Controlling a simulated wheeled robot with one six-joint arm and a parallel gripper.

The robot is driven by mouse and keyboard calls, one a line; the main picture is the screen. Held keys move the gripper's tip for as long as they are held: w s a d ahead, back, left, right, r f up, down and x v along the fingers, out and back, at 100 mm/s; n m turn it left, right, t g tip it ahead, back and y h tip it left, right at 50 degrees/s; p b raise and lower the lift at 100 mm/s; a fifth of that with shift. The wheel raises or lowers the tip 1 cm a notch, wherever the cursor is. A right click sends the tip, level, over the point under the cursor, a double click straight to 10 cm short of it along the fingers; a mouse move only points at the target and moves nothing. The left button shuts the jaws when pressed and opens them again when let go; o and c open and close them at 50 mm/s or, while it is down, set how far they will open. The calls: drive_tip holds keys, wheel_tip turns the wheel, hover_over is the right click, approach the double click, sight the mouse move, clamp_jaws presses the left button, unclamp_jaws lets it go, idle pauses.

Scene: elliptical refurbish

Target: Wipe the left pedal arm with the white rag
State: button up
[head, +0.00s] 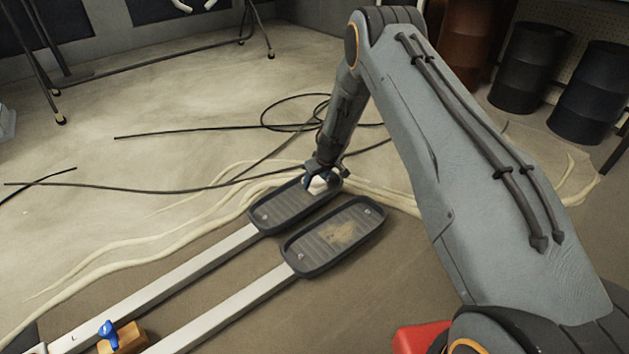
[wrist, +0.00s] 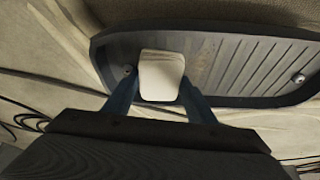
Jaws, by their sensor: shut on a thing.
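The left pedal arm (head: 165,283) is a pale metal bar ending in a dark, ribbed, rimmed pedal (head: 283,207). My gripper (head: 318,181) is over the far end of that left pedal. It is shut on the white rag (head: 317,187), a small pale block. In the wrist view the rag (wrist: 162,76) sits between the two blue fingers, over the pedal (wrist: 245,65) near one end. Whether it touches the surface I cannot tell. The pedal looks faintly brownish beside the rag. The pedal part under the rag is hidden.
A second pedal (head: 318,252) with a tan stain lies just right, on its own bar (head: 225,312). A blue-handled part (head: 108,333) and a wooden block (head: 128,338) are at lower left. Black cables (head: 150,190) cross the floor. Dark barrels (head: 533,67) stand at back right.

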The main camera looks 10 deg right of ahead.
sight(275, 208)
drive_tip(key=shift+s+a+r+p, duration=0.1)
drive_tip(key=shift+s+a+p, duration=0.25)
drive_tip(key=shift+s+a, duration=0.35)
drive_tip(key=shift+s+a+p, duration=0.35)
drive_tip(key=shift+a, duration=0.5)
drive_tip(key=shift+s+a+f+p, duration=0.1)
drive_tip(key=shift+s+a+p, duration=0.35)
drive_tip(key=shift+s+a, duration=0.5)
drive_tip(key=shift+s+a+f+p, duration=0.15)
drive_tip(key=shift+s+a+p, duration=0.35)
drive_tip(key=shift+a, duration=0.6)
drive_tip(key=shift+s+a+f+p, duration=0.1)
drive_tip(key=shift+s+a+p, duration=0.25)
drive_tip(key=shift+s+a, duration=0.65)
drive_tip(key=shift+s+a+p, duration=0.5)
drive_tip(key=shift+a+p, duration=0.1)
drive_tip(key=shift+a, duration=0.15)
drive_tip(key=shift+s+a+p, duration=0.45)
drive_tip(key=shift+a+p, duration=0.1)
drive_tip(key=shift+a, duration=0.15)
drive_tip(key=s+a+p, duration=0.1)
drive_tip(key=p, duration=0.1)
drive_tip(key=s+a+p, duration=0.1)
drive_tip(key=shift+a+r+p, duration=0.15)
drive_tip(key=shift+a+p, duration=0.1)
drive_tip(key=shift+p, duration=0.1)
drive_tip(key=shift+w, duration=0.1)
drive_tip(key=shift+w+d, duration=0.1)
